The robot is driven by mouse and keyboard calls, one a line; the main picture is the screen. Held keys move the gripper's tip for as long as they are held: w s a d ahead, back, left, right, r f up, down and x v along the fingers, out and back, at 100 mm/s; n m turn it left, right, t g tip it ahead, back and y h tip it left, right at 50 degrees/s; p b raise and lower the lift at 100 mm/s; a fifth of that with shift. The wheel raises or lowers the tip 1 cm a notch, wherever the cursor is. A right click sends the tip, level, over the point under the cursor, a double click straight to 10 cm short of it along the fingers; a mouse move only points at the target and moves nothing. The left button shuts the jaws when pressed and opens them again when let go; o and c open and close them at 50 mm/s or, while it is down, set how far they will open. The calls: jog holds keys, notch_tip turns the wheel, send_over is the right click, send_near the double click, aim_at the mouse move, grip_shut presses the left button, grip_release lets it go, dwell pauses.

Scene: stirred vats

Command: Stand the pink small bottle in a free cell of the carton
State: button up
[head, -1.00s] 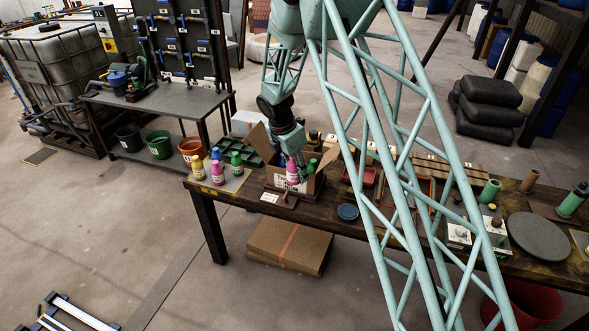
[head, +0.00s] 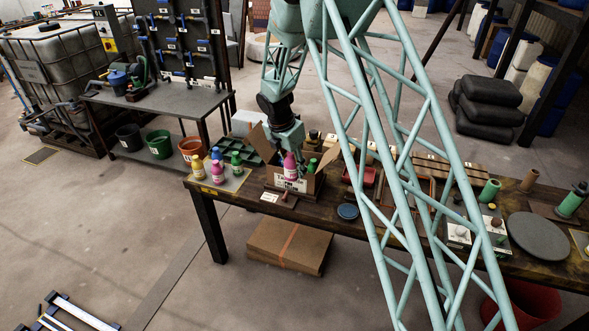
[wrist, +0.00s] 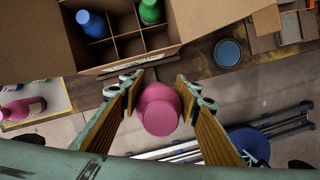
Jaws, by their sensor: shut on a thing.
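The pink small bottle (head: 290,166) is held upright in my gripper (head: 289,151). In the wrist view the bottle (wrist: 158,108) shows from above between the two wooden-faced fingers of my gripper (wrist: 158,100). The carton (head: 305,183) stands on the bench with its flaps open. In the wrist view the carton (wrist: 120,68) has cardboard dividers; a blue bottle (wrist: 91,23) and a green bottle (wrist: 150,11) stand in two cells, and other visible cells are empty. The held bottle appears just outside the carton's near wall in the wrist view.
On a mat left of the carton (head: 232,184) stand another pink bottle (head: 217,172), a yellow one (head: 198,167) and a green one (head: 236,158). A blue round dish (head: 347,212) lies right of the carton. The raised flaps flank the carton opening.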

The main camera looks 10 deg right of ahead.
jog(key=w+d+p, duration=0.2)
jog(key=w+d, duration=0.6)
jog(key=w, duration=0.1)
jog(key=shift+d, duration=0.35)
dwell(0.5)
jog(key=shift+f, duration=0.9)
dwell(0.9)
jog(key=o, duration=1.1)
jog(key=shift+c, duration=0.2)
jog(key=shift+r, duration=0.1)
notch_tip(320, 180, up, 10)
jog(key=p, duration=0.5)
jog(key=shift+p, duration=0.3)
